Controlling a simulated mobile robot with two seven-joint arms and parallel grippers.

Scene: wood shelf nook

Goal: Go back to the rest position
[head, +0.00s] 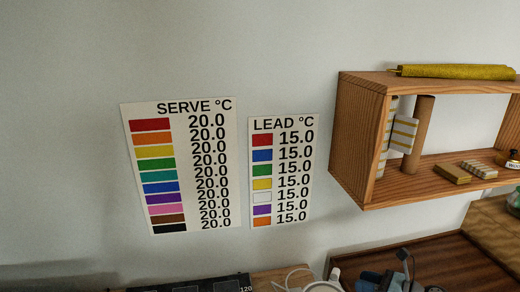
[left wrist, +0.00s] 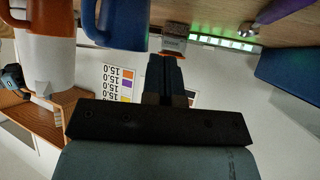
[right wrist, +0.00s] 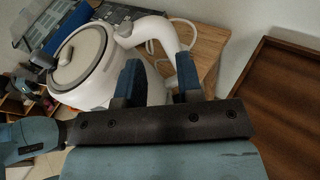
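My right gripper (right wrist: 158,80) is open in the right wrist view, its two blue fingers apart with nothing between them. A bit of it shows at the bottom edge of the head view (head: 392,278). Behind its fingers is a white round appliance with a lid (right wrist: 84,62); whether they touch cannot be told. My left gripper (left wrist: 166,76) shows in the upside-down left wrist view, its blue fingers close together with no clear object between them. The left gripper is not in the head view.
A wooden wall shelf (head: 360,140) holds rolls and small blocks, with a yellow roll (head: 455,72) on top. Two charts, SERVE (head: 180,165) and LEAD (head: 284,170), hang on the wall. A brown wooden tray (right wrist: 290,110) lies right of my right gripper. Blue (left wrist: 122,22) and orange-white (left wrist: 42,45) vessels are near my left gripper.

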